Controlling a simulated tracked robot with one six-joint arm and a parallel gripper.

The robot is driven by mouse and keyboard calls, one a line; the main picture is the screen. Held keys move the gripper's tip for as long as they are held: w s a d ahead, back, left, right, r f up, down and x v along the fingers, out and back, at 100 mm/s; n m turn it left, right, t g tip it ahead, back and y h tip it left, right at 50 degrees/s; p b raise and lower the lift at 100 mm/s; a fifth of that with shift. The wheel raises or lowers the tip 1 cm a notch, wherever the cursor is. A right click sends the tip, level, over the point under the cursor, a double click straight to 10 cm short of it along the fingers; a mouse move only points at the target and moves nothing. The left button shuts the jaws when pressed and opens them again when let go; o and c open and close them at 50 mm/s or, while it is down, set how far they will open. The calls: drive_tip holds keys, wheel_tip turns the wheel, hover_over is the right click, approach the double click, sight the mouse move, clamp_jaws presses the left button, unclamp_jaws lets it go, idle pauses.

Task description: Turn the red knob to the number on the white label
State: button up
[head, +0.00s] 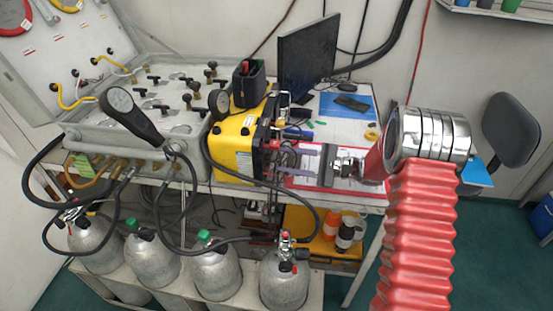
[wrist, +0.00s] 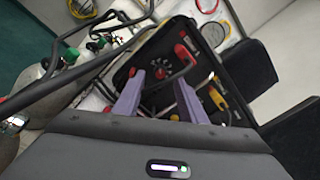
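The yellow case (head: 235,150) stands on the bench, its dark front panel facing my gripper. The wrist view shows this black panel (wrist: 145,60) at an angle. A small red round part (wrist: 161,73), which looks like the red knob, sits on the panel and shows between my fingertips. A larger red handle or fitting (wrist: 183,54) is just up and right of it. My gripper (head: 289,160) is open, its two purple fingers pointing at the panel; they also show in the wrist view (wrist: 160,82). I cannot tell whether they touch anything. I cannot make out a number on a white label.
A black hose (head: 265,184) loops across the case front below the fingers. A grey valve panel (head: 165,100) with a black gauge stands to the left. Silver cylinders (head: 213,275) stand below. A monitor (head: 308,55) is behind. Red-edged paper (head: 330,165) lies on the bench beneath my gripper.

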sight(268, 157)
drive_tip(key=shift+x, duration=1.6)
drive_tip(key=shift+c, duration=0.7)
clamp_jaws()
drive_tip(key=shift+a, duration=0.1)
